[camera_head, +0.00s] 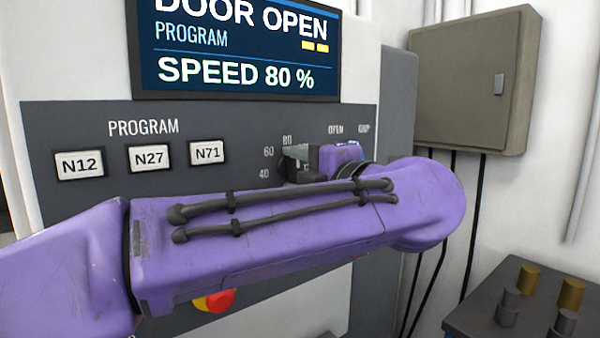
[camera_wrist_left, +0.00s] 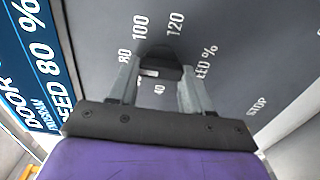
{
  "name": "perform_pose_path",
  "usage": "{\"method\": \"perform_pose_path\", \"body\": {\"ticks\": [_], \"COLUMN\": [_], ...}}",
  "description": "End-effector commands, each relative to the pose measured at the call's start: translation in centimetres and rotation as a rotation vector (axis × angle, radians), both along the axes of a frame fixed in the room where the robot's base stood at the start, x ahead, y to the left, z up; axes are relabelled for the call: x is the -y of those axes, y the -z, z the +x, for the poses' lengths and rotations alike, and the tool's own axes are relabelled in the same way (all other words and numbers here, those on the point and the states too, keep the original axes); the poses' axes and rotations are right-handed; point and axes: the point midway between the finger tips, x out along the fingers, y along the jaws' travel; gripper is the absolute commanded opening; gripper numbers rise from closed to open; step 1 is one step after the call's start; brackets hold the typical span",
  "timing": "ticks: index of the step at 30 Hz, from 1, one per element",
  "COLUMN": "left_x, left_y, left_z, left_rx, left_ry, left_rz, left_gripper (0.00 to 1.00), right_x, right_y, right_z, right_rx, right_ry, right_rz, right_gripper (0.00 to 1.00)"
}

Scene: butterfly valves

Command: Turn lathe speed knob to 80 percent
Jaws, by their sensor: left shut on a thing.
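The dark speed knob (camera_wrist_left: 158,62) is on the grey panel, between my left gripper's two fingers in the left wrist view. Printed marks 80, 100 and 120 show around it there. My left gripper (camera_wrist_left: 155,82) is shut on the knob. In the head view the gripper (camera_head: 298,161) reaches the panel beside the 40, 60 and 80 marks, and the arm and fingers hide most of the dial. The knob's exact pointing is hard to tell. The screen (camera_head: 240,50) reads DOOR OPEN, PROGRAM and SPEED 80 %. My right gripper is not in view.
A red and yellow button (camera_head: 214,301) is partly hidden below my arm. A grey wall box (camera_head: 455,85) and a dark table (camera_head: 540,315) with metal cylinders are at right.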

Motion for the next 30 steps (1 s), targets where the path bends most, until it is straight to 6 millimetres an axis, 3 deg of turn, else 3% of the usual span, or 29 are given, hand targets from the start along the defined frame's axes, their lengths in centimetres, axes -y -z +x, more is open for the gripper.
{"method": "perform_pose_path", "body": {"ticks": [8, 9, 11, 21, 30], "left_x": [0.0, 0.0, 0.0, 0.4, 4.3], "left_y": [-0.1, -0.1, 0.0, 0.0, 0.1], "left_z": [0.0, 0.0, 0.0, -0.5, -5.8], "left_rx": [0.001, 0.001, 0.000, 0.000, 0.005], "left_ry": [0.000, 0.001, 0.000, 0.001, 0.001], "left_rz": [0.001, 0.001, 0.001, 0.001, 0.003], "left_gripper": [0.18, 0.59, 0.74, 0.74, 0.74], "right_x": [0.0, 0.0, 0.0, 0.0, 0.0], "right_y": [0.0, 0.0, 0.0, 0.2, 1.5], "right_z": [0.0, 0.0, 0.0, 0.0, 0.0], "right_rx": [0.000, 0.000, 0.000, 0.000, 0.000], "right_ry": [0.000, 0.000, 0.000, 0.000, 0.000], "right_rz": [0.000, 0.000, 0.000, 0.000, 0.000], "right_gripper": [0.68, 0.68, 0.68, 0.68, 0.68]}}
